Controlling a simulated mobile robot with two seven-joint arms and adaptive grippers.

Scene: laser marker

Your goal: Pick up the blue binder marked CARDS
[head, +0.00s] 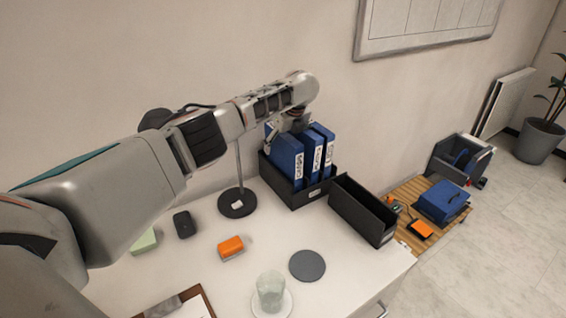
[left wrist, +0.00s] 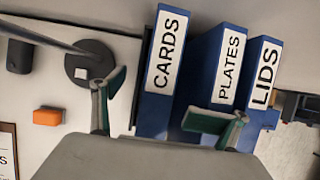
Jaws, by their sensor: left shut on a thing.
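The blue binder marked CARDS (head: 286,160) stands at the left end of a row of binders in a black box (head: 297,198). In the left wrist view the CARDS binder (left wrist: 163,60) shows its white label between my two green-padded fingers. My left gripper (left wrist: 160,110) is shut on this binder; it also shows from behind at the binder's top in the head view (head: 284,129). Its grip is partly hidden by the hand. The binder's lower end is hidden in the box. My right gripper is not in view.
The PLATES binder (left wrist: 226,65) and LIDS binder (left wrist: 262,75) stand close beside it. An empty black box (head: 360,209) is to the right. A stand with a round black base (head: 237,203) is to the left. A glass (head: 271,290) and orange block (head: 231,247) are in front.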

